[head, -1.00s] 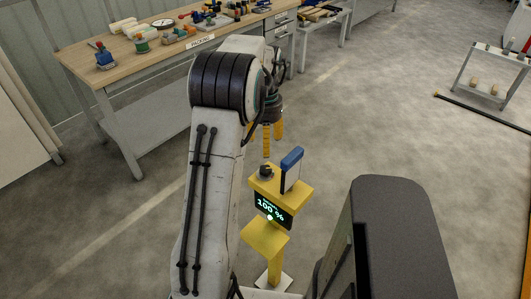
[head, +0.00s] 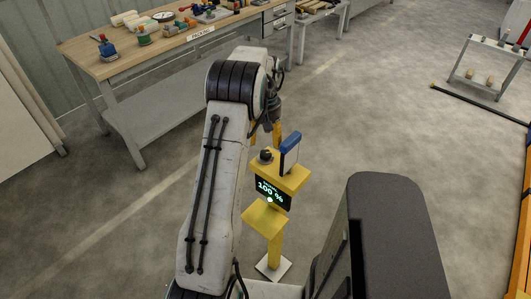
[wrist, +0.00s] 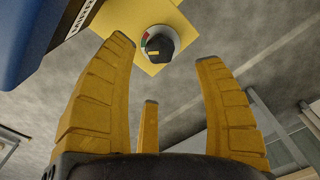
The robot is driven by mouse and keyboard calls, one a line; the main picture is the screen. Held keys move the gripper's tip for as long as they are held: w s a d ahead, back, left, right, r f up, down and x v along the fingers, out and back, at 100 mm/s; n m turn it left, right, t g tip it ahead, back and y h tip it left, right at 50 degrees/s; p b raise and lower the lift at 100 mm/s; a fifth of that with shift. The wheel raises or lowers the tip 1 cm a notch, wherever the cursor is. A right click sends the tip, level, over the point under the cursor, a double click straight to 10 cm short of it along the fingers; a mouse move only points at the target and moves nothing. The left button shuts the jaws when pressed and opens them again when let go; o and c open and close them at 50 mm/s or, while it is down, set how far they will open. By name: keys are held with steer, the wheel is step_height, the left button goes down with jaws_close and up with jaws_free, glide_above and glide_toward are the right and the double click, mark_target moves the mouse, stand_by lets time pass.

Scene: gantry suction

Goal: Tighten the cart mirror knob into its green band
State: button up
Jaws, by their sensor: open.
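The mirror knob (wrist: 158,44) is a dark round cap with a yellow pointer mark, on a pale dial with green and red bands in the wrist view. The knob (head: 266,155) sits on the yellow cart stand (head: 293,181), beside the upright blue-edged mirror panel (head: 290,153). My gripper (wrist: 166,52) is open, with two yellow fingers either side of the knob and a third below it in the picture. The fingers appear apart from the knob. My gripper (head: 266,136) is partly hidden by my arm.
The stand's display (head: 270,193) reads 100 %. A packing bench (head: 95,65) with tools stands at the back left. A small grey rack (head: 485,72) is at the right. Open concrete floor lies between them.

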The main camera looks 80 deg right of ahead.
mark_target(266, 152)
steer(key=shift+f+p, duration=0.4)
steer(key=shift+f, duration=2.95)
steer(key=shift+o, duration=0.2)
steer(key=c, duration=1.2)
steer(key=shift+f+m+b, duration=0.15)
steer(key=shift+m+b, duration=0.5)
steer(key=shift+m, duration=0.15)
steer(key=shift+c, duration=0.2)
steer(key=shift+m, duration=0.3)
steer(key=shift+a, duration=0.1)
steer(key=o, duration=1.2)
